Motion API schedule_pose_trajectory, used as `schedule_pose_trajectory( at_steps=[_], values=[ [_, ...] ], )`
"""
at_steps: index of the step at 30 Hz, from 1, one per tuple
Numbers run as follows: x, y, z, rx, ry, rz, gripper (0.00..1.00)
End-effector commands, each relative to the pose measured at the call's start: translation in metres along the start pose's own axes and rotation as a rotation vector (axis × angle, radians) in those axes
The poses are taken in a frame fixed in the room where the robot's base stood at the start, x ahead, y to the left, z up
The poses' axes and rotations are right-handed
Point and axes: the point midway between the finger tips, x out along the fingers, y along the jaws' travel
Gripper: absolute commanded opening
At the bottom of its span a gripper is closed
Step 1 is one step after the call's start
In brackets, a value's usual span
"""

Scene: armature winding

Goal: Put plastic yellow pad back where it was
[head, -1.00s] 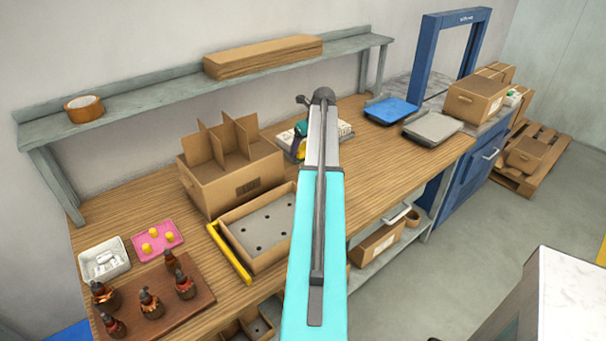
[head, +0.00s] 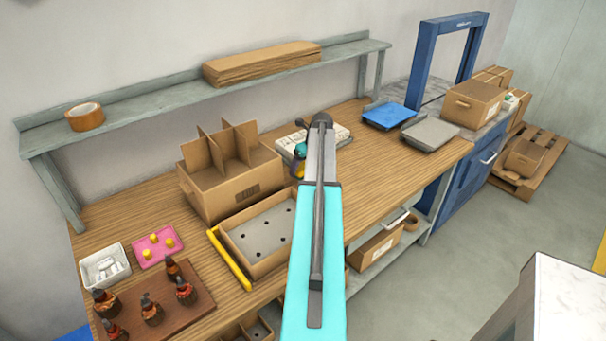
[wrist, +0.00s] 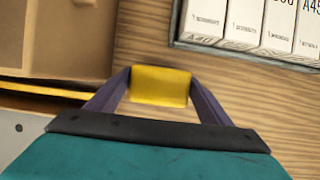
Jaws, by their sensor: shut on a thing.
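My gripper (wrist: 160,88) is shut on a yellow pad (wrist: 160,86), which sits between its two fingertips in the wrist view. In the head view my gripper and the pad (head: 299,171) show beside my arm, between the divided cardboard box and the book-like white boxes. The pad appears to be above the wooden bench; the exact gap cannot be told. Several small yellow pieces stand on a pink mat (head: 148,259) at the left of the bench.
A divided cardboard box (head: 245,190) stands left of my gripper, with a shallow tray (head: 270,225) and yellow bar (head: 230,260) in front. White boxes in a grey tray (wrist: 270,20) lie close by. A blue scale (head: 388,115) is further right. Dark wound parts (head: 150,310) stand front left.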

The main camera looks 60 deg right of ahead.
Motion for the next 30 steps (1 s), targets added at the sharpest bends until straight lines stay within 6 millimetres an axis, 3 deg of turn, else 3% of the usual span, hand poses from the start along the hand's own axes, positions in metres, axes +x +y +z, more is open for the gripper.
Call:
schedule_pose_trajectory(
  at_steps=[12, 26, 27, 30],
  values=[
    [0.031, 0.001, -0.013, 0.0, 0.001, 0.001, 0.53],
    [0.036, 0.001, -0.014, -0.001, 0.0, 0.001, 0.53],
    [0.036, 0.001, -0.014, -0.001, 0.0, 0.001, 0.75],
    [0.036, 0.001, -0.014, -0.002, 0.0, 0.001, 0.92]
  ],
)
